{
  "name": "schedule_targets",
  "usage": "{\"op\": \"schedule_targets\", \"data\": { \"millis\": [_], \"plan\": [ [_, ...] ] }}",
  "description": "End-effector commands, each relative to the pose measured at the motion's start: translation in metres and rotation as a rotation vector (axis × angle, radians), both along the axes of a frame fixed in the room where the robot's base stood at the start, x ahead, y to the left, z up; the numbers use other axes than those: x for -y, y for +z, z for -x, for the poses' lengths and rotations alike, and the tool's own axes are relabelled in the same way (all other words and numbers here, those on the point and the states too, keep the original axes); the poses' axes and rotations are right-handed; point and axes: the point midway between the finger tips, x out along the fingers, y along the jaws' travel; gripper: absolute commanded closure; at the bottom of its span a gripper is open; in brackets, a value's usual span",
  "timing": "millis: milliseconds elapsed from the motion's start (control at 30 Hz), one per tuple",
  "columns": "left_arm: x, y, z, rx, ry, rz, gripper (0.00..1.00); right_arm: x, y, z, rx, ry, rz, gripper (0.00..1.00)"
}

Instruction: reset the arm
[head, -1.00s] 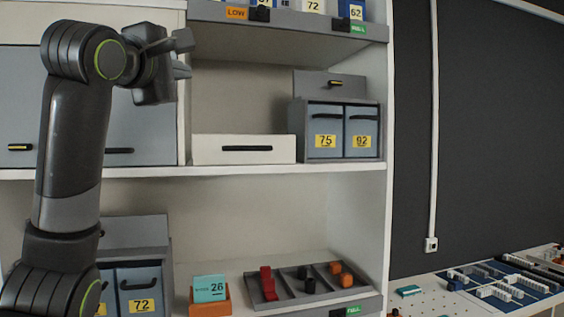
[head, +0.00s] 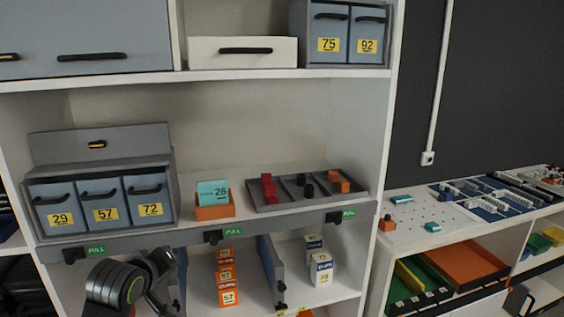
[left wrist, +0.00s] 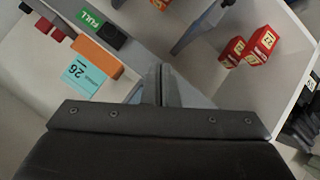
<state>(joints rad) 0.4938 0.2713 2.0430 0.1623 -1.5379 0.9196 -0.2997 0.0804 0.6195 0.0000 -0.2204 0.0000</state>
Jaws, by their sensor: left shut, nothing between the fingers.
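My left arm shows at the bottom left of the head view, in front of the lower shelf. Its gripper (head: 163,283) is small and partly dark there, below the shelf edge with the green pull labels. In the left wrist view the left gripper (left wrist: 158,85) points at the shelf unit. Its fingers are together with nothing between them. My right gripper is in neither view.
Orange boxes (head: 228,283) stand below, right of my gripper. A side table (head: 455,215) stands at right.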

Motion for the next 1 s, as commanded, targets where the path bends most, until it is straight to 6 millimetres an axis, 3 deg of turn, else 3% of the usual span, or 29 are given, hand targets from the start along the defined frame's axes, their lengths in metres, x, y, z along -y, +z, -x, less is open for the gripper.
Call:
{"op": "schedule_targets", "data": {
  "millis": [33, 200, 500, 700, 1000],
  "plan": [
    [-0.004, -0.028, 0.018, -0.044, -0.013, -0.035, 1.00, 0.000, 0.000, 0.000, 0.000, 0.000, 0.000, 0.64],
    [-0.017, -0.099, 0.079, -0.171, -0.082, -0.168, 1.00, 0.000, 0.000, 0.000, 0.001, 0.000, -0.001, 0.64],
    [-0.036, -0.188, 0.210, -0.403, -0.231, -0.366, 1.00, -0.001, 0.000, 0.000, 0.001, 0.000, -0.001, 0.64],
    [-0.043, -0.216, 0.291, -0.539, -0.334, -0.463, 1.00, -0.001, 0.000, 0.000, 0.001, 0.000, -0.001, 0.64],
    [-0.048, -0.228, 0.376, -0.681, -0.453, -0.545, 1.00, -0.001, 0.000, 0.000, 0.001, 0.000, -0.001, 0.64]
  ]
}}
